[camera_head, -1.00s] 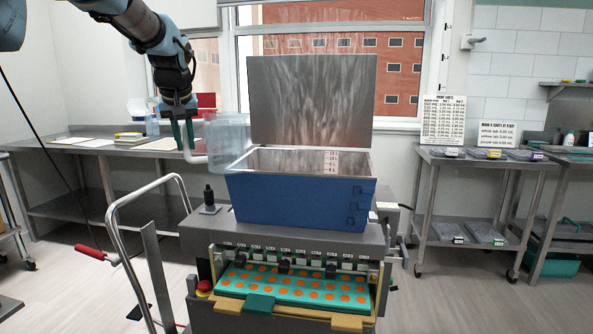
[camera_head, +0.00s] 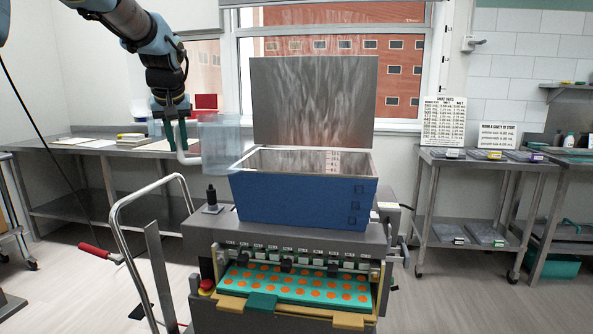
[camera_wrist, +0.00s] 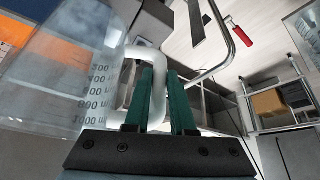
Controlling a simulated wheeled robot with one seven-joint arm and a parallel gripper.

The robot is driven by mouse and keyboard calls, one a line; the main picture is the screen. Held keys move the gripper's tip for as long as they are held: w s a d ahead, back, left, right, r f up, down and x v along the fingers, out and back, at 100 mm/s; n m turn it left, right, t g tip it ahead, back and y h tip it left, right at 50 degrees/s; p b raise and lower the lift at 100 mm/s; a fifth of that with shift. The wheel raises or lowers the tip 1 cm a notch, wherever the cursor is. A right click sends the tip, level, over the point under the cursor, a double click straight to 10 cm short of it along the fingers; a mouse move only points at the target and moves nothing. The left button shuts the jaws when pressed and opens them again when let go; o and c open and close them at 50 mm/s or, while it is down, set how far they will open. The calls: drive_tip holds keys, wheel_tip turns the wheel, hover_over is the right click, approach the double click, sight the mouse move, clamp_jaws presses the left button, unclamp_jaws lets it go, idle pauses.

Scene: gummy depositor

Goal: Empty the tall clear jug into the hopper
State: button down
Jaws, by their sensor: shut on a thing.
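The tall clear jug (camera_head: 222,142) is left of the hopper, its right side close to the hopper's left rim in the head view. It looks roughly upright. My gripper (camera_head: 180,142) is left of the jug and shut on its white handle. In the wrist view, the green fingers of my gripper (camera_wrist: 160,75) close around the handle, and the jug's clear wall (camera_wrist: 60,85) shows printed volume marks. No contents are plainly visible in it. The hopper (camera_head: 300,202) is a blue box with an open top and a raised metal lid (camera_head: 314,103) behind.
The depositor body (camera_head: 290,240) carries the hopper, with an orange-dotted teal mould (camera_head: 295,287) below. A small black-handled lever (camera_head: 211,198) stands left of the hopper. A trolley rail (camera_head: 118,225) rises at the left. Steel tables stand along the back left and right.

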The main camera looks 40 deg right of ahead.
drive_tip(key=s+a+b, duration=0.2)
drive_tip(key=s+a, duration=0.1)
drive_tip(key=a, duration=0.3)
drive_tip(key=shift+a+b, duration=0.3)
drive_tip(key=shift+b, duration=0.1)
